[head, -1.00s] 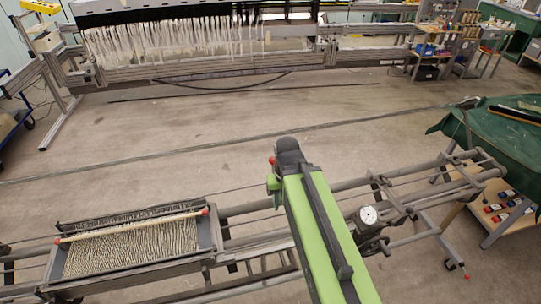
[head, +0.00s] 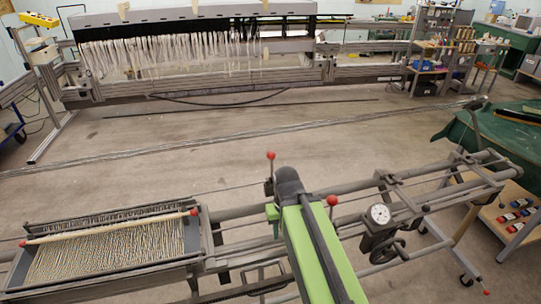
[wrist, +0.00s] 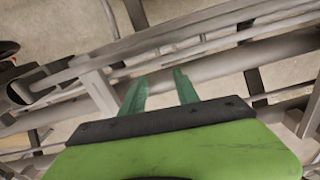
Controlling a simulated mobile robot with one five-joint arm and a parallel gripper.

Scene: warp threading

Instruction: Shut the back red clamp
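A red ball knob on an upright stem (head: 270,156) rises just behind my green arm in the head view. A second red knob (head: 332,200) stands right of the arm, near a round dial gauge (head: 379,213). The knobs sit along a grey rail frame (head: 240,210); the arm hides what lies between them. My gripper (wrist: 159,92) shows in the wrist view with two teal fingers apart and nothing between them. It is over the grey rails, and no red knob is clearly seen near its fingers.
A tray of pale threads (head: 110,255) with a red-tipped white rod (head: 110,226) lies on the frame at left. A handwheel (head: 388,250) sits below the gauge. A green-covered table (head: 490,135) stands at right. Open floor lies behind, before a large loom (head: 200,50).

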